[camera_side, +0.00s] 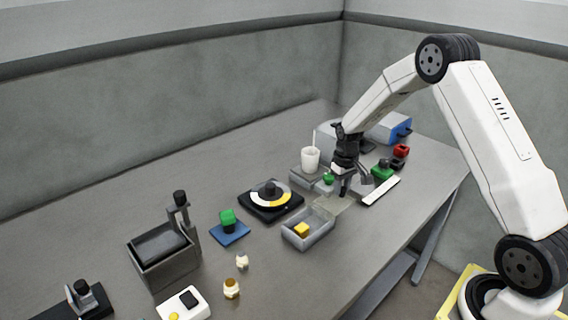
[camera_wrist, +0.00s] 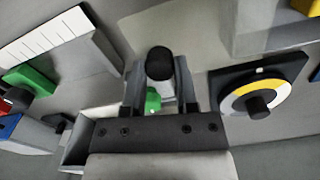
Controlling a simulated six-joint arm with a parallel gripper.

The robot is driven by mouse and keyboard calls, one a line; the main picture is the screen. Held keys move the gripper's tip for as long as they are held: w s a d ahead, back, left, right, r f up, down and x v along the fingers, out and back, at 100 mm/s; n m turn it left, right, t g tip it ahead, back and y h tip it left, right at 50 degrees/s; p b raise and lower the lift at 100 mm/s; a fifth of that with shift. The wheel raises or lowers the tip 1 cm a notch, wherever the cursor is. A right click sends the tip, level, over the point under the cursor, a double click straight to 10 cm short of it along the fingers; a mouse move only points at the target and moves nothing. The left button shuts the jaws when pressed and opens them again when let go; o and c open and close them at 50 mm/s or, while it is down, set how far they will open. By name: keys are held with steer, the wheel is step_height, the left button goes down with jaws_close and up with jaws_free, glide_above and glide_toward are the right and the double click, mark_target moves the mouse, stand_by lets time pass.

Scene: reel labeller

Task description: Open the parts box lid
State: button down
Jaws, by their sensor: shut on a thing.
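The parts box appears to be the grey open-topped box (camera_side: 318,238) right of the middle of the table in the side view, with a yellow block (camera_side: 301,229) inside. A pale flat plate (camera_side: 333,204), which looks like its lid, reaches from the box's far end to under my gripper (camera_side: 345,190). In the wrist view the plate (camera_wrist: 195,28) lies ahead of the fingers. My gripper (camera_wrist: 160,75) is shut on a black-topped knob (camera_wrist: 159,62) between its fingers. Whether the knob joins the plate is hidden. The yellow block also shows at the wrist view's upper right (camera_wrist: 306,5).
A round dial on a black base (camera_side: 270,200) is left of the box. A white cup (camera_side: 310,158) and a green piece (camera_side: 328,178) are close behind my gripper. A white strip (camera_side: 381,191) and green block (camera_side: 382,173) lie to its right.

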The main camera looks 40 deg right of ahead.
steer(key=shift+d, duration=0.6)
steer(key=shift+c, duration=1.8)
jaws_free()
steer(key=shift+r, duration=0.15)
steer(key=shift+r, duration=3.8)
